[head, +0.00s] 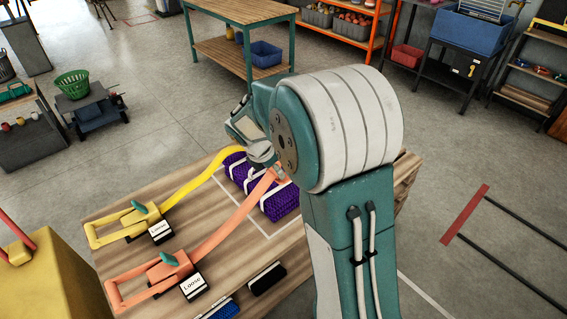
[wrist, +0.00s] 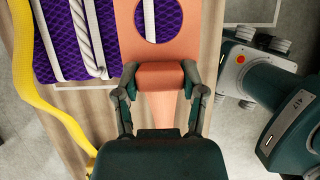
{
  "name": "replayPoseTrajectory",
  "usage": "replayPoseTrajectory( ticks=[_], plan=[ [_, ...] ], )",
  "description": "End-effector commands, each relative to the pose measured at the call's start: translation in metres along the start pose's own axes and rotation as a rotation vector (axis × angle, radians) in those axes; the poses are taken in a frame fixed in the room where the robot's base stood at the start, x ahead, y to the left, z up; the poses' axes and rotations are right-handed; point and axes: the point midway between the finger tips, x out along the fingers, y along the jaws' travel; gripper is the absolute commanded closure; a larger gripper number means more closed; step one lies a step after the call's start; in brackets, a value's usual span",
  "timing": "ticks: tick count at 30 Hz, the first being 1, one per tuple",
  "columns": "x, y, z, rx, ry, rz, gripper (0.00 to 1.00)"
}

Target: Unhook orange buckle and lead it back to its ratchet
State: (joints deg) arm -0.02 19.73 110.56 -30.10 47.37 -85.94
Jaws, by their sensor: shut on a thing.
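The orange buckle (wrist: 162,80) is a flat plate with a round hole, in the wrist view. My gripper (wrist: 160,92) is shut on its narrower part, one finger on each side. Purple net shows through the hole; I see no hook in it. In the head view my arm mostly hides my gripper and the buckle, above the right part of the table. The orange strap (head: 228,219) runs from there down left to the orange ratchet (head: 168,272), which has a teal handle and a card (head: 193,287) reading "Loose".
A purple net bundle (head: 279,202) with white ropes lies on the wooden table (head: 113,212). A yellow strap (head: 195,175) runs to a yellow ratchet (head: 136,220) beside the orange one. A black block (head: 267,278) and a blue brush-like object (head: 222,309) lie near the front edge.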

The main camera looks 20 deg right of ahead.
Motion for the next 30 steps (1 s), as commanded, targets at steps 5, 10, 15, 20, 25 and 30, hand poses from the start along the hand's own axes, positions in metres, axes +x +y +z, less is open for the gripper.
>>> replayPoseTrajectory(
  ticks=[5,10,15,20,25,30],
  plan=[
    [-0.009,0.001,-0.019,-0.003,0.0,0.003,1.0],
    [-0.016,0.001,-0.037,-0.004,0.0,0.003,1.0],
    [-0.023,0.0,-0.054,-0.003,0.0,0.001,1.0],
    [-0.03,0.001,-0.07,-0.003,0.0,0.002,1.0],
    [-0.037,0.001,-0.088,-0.003,0.0,0.002,1.0],
    [-0.044,0.001,-0.105,-0.003,0.0,0.002,1.0]
  ],
)
